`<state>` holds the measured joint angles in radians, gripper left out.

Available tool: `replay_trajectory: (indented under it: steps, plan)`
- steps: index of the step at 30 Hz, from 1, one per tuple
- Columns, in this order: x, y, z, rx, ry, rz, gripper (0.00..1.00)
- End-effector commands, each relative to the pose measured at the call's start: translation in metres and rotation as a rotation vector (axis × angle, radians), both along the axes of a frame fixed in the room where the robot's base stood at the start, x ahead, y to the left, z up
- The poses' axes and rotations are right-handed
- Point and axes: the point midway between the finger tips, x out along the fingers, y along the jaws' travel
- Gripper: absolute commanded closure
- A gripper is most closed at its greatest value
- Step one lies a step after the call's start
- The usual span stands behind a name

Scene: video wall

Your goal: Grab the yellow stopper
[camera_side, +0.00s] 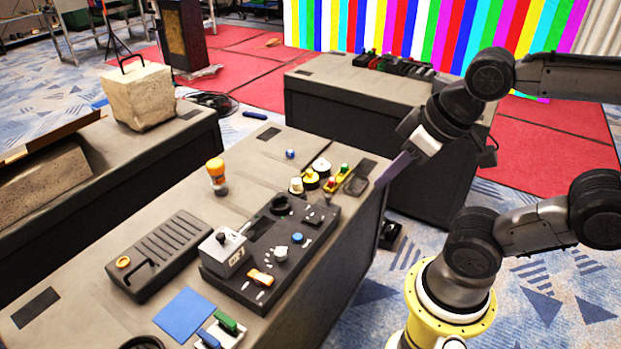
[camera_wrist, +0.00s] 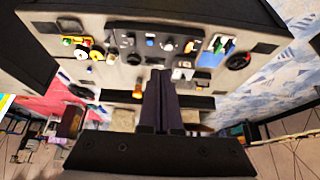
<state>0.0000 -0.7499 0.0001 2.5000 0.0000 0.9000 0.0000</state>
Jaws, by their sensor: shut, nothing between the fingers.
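The yellow stopper (camera_side: 310,175) appears to be the small yellow piece in a cluster of round white and black parts near the far right part of the table. In the wrist view a yellow piece (camera_wrist: 82,54) shows in the matching cluster at the upper left. My gripper (camera_side: 380,184) is in the air at the table's right edge, to the right of the cluster and apart from it. Its long dark fingers (camera_wrist: 162,74) are together, with nothing between them.
A black panel (camera_side: 272,245) with knobs lies in front of the cluster. A yellow-green bar (camera_side: 337,178) and dark tray (camera_side: 356,185) lie right of it. A blue ball (camera_side: 290,154) lies behind.

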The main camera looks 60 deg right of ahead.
Motion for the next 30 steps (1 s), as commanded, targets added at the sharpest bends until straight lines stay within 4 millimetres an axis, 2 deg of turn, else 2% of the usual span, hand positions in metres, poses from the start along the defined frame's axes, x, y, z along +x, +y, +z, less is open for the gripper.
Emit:
replay_trajectory:
  steps: [6, 22, 23, 30]
  plan:
    - [0.0, 0.0, 0.0, 0.0, 0.0, 0.0, 0.98]
    - [0.0, 0.0, 0.0, 0.0, 0.0, 0.0, 0.03]
    - [0.0, 0.0, 0.0, 0.0, 0.0, 0.0, 0.0]
    - [0.0, 0.0, 0.0001, 0.004, 0.0, -0.007, 0.0]
